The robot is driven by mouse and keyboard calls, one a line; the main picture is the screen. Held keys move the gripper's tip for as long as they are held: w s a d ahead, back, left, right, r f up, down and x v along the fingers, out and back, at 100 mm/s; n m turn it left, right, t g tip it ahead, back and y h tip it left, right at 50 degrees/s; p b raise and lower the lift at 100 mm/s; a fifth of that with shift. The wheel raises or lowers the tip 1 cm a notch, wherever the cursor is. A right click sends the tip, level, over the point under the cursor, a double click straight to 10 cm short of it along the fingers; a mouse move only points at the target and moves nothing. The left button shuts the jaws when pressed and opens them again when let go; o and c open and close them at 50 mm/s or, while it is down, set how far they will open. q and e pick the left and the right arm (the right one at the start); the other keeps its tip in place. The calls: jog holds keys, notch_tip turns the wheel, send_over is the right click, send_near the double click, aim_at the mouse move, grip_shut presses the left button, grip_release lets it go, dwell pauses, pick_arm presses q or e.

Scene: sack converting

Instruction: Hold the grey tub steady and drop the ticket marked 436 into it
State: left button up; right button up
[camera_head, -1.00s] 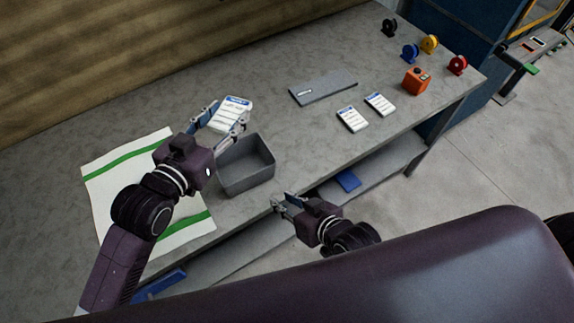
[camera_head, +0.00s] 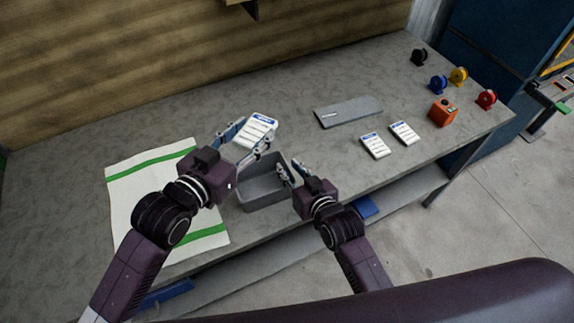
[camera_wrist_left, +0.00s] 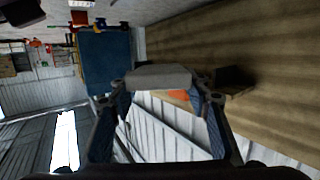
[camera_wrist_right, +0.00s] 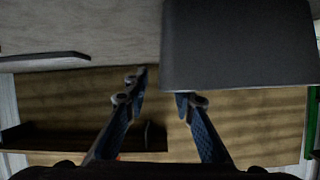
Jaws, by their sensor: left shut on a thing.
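The grey tub (camera_head: 262,196) stands upright on the bench, and its near wall fills the upper right of the right wrist view (camera_wrist_right: 240,45). My left gripper (camera_head: 242,140) is shut on a white ticket with a blue header (camera_head: 257,130), held tilted above the tub's far side. The ticket shows edge-on in the left wrist view (camera_wrist_left: 158,78). Its number is too small to read. My right gripper (camera_head: 291,172) is open at the tub's right side. In the right wrist view its fingers (camera_wrist_right: 163,88) are apart, close to the tub's edge; contact cannot be told.
Two similar tickets (camera_head: 375,145) (camera_head: 404,132) lie to the right, near a flat grey item (camera_head: 348,112). An orange box (camera_head: 442,112) and several coloured spools (camera_head: 458,76) stand at the far right. A white cloth with green stripes (camera_head: 150,185) lies left. Bare bench lies between.

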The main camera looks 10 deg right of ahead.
jog(key=shift+x, duration=1.05)
jog(key=shift+c, duration=0.4)
grip_shut()
